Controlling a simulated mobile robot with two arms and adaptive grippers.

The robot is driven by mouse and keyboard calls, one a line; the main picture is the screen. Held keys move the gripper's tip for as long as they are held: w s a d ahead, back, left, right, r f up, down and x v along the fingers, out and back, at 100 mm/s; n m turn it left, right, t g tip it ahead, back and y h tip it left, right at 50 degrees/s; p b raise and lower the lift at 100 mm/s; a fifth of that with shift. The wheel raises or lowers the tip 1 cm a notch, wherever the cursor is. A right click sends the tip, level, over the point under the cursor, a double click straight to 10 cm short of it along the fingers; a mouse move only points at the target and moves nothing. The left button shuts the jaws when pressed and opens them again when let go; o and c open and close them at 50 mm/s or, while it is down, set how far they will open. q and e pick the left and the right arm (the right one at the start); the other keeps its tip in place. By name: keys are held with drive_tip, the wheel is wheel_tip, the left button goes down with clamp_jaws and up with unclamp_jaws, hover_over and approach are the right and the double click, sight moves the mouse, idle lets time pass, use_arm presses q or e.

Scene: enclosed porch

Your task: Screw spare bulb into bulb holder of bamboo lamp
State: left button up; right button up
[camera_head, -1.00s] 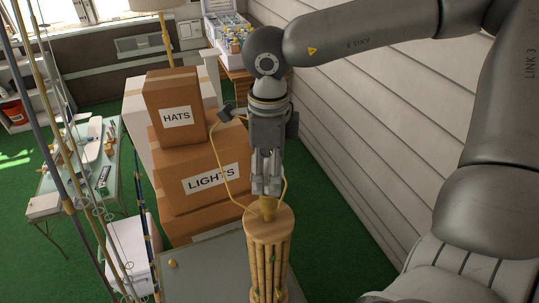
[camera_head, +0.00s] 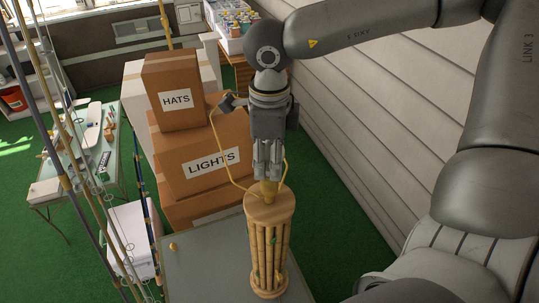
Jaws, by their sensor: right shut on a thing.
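The bamboo lamp (camera_head: 268,235) stands upright on a grey tabletop, a bundle of bamboo canes between round wooden discs. Its brass-coloured bulb holder (camera_head: 269,189) rises from the centre of the top disc. My right gripper (camera_head: 268,172) points straight down over the holder, in line with it, its fingertips right at the holder's upper end. The fingers are shut on what I take to be the spare bulb; they hide nearly all of it, so I cannot tell how deep it sits. A yellow cord (camera_head: 222,165) loops beside the gripper. My left gripper is out of view.
Cardboard boxes marked HATS (camera_head: 176,99) and LIGHTS (camera_head: 205,160) stand close behind the lamp. Fishing rods (camera_head: 85,170) cross the left side. A small yellow knob (camera_head: 173,246) lies on the grey tabletop (camera_head: 205,275). A sided wall (camera_head: 370,130) runs along the right.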

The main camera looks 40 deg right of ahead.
drive_tip(key=shift+f+m+b, duration=0.1)
drive_tip(key=shift+m+b, duration=0.3)
drive_tip(key=shift+b, duration=0.25)
drive_tip(key=shift+m+b, duration=0.9)
drive_tip(key=shift+b, duration=0.35)
drive_tip(key=shift+m+b, duration=0.4)
drive_tip(key=shift+b, duration=0.1)
drive_tip(key=shift+m+b, duration=0.8)
drive_tip(key=shift+b, duration=0.3)
drive_tip(key=shift+m+b, duration=0.3)
drive_tip(key=shift+m, duration=0.1)
